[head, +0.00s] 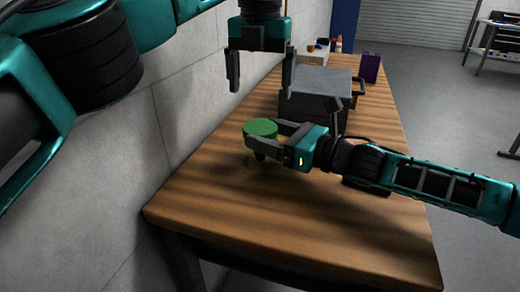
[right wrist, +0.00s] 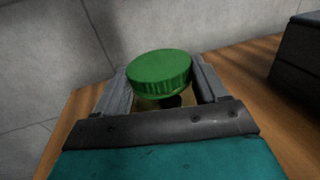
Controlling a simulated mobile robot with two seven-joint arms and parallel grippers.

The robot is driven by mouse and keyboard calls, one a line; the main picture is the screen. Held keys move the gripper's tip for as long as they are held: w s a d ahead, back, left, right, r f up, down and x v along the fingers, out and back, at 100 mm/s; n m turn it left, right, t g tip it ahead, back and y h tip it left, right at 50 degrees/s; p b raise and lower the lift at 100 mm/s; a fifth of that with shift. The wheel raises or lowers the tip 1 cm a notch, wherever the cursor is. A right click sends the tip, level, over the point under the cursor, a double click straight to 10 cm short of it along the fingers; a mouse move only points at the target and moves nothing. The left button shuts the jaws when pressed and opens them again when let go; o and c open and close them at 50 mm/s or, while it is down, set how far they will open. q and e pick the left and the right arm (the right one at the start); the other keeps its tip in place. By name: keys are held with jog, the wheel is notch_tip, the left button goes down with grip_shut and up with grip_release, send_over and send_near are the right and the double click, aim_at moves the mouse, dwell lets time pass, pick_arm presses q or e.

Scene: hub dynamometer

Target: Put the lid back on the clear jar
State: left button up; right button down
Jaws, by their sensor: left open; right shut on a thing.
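The green lid (head: 260,128) sits level at the top of the clear jar (head: 250,162), whose see-through body shows only faintly over the wood. Whether the lid is fully seated I cannot tell. My right gripper (head: 265,143) is shut on the jar just below the lid, with a finger on either side. In the right wrist view the lid (right wrist: 159,70) covers the fingertips, and a yellowish strip of the jar (right wrist: 147,103) shows under it. My left gripper (head: 261,78) is open and empty, pointing down above the lid and apart from it.
The wooden table (head: 210,205) is clear in front. A dark grey box-like unit (head: 318,95) stands behind the jar. A purple box (head: 371,67) and small items stand at the far end. The grey wall (head: 150,125) runs close along the left.

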aim_at(260, 127)
pick_arm(q)
jog(key=shift+f, duration=0.1)
jog(key=shift+f, duration=4)
jog(key=shift+c, duration=0.2)
jog(key=c, duration=1)
jog(key=m, duration=0.6)
jog(key=shift+c, duration=0.3)
jog(key=o, duration=1.2)
jog(key=shift+c, duration=0.2)
jog(key=shift+r, duration=2.3)
